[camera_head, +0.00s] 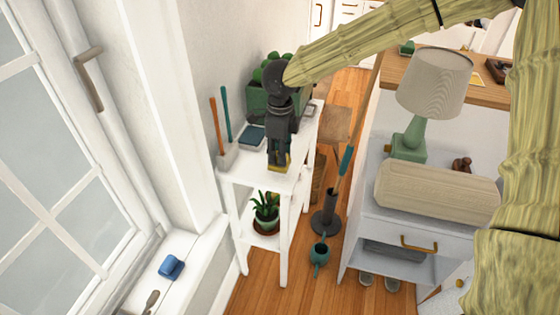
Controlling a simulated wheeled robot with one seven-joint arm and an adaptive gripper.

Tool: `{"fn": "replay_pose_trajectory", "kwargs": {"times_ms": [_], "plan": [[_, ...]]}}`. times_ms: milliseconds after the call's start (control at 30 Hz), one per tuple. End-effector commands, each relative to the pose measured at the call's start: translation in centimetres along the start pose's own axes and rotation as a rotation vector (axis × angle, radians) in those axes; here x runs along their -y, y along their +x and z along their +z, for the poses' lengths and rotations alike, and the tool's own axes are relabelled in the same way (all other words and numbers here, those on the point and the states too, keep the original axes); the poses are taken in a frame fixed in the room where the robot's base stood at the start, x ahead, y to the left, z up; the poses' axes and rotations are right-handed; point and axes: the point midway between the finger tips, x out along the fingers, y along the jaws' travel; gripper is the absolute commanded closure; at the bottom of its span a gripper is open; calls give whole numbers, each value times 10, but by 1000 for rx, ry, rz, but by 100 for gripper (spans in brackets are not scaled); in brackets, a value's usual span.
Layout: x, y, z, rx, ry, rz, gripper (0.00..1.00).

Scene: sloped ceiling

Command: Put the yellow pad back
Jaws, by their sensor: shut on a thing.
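My gripper (280,159) points down over the top of the white shelf stand (249,181). Its dark fingers are shut on the yellow pad (279,168), which shows as a small yellow piece at and between the fingertips. The gripper hides much of the pad. The pad appears at or just above the shelf top near its front edge; I cannot tell whether it touches.
A dark blue tray (252,134), a holder with two upright handles (228,155) and a green planter (266,104) share the shelf top. A potted plant (265,216) stands below. A cabinet (381,206) with a lamp (432,83) is at right.

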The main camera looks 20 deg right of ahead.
Motion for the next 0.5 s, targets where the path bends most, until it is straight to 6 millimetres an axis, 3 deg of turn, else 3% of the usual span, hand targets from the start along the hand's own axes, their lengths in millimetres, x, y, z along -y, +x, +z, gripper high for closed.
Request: {"fn": "replay_pose_trajectory", "kwargs": {"times_ms": [300, 500], "plan": [[0, 32, -1, 0, -1, 0, 100], [0, 35, -1, 0, 0, 0, 100]]}}
